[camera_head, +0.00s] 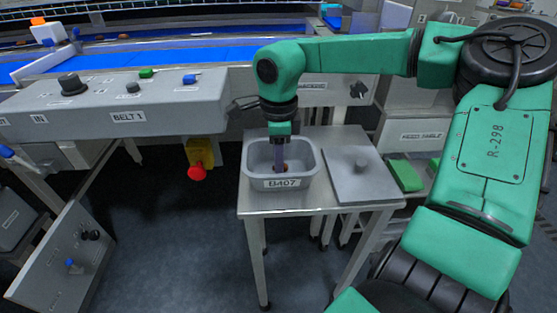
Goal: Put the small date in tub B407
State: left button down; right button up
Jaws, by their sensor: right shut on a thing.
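A grey tub labelled B407 (250,170) stands on a small metal table (300,201). My right gripper (280,166) points down into the tub's opening, its fingers below the rim. It is shut on the small date (285,167), a brown spot at the fingertips. I cannot tell whether the date touches the tub's floor. My left gripper is not in view.
A grey lid with a knob (360,178) lies on the table right of the tub. A control panel marked BELT 1 (120,104) and a red stop button (197,173) are to the left. A blue conveyor belt (200,53) runs behind.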

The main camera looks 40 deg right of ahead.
jog(key=shift+f+b, duration=0.35)
jog(key=shift+f, duration=0.2)
jog(key=o, duration=0.9)
jog(key=shift+c, duration=0.2)
jog(key=shift+r, duration=0.1)
notch_tip(320, 180, up, 14)
jog(key=p, duration=0.3)
jog(key=shift+r, duration=0.25)
